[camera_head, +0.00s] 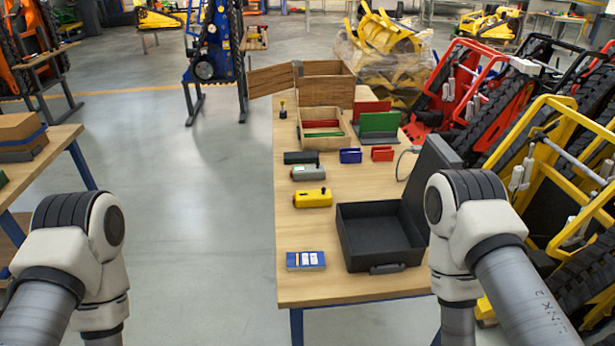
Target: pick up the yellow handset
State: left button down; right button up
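The yellow handset (313,198) lies flat on the light wooden table (305,236). It is left of the open black case (372,236) and in front of a grey-green handset (308,172). Nothing touches it that I can see.
A blue box (306,261) lies near the table's front edge. A black block (302,157), a blue holder (350,156) and a red holder (382,153) stand behind the handsets. A wooden crate (325,90) is at the back. Yellow machinery (560,170) stands close on the right.

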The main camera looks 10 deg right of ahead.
aim_at(323, 197)
jog(key=i+j+u, duration=0.65)
jog(key=i+j, duration=0.25)
jog(key=i, duration=0.2)
jog(key=i+j, duration=0.25)
jog(key=i, duration=0.15)
jog(key=i+j, duration=0.3)
jog(key=i, duration=0.15)
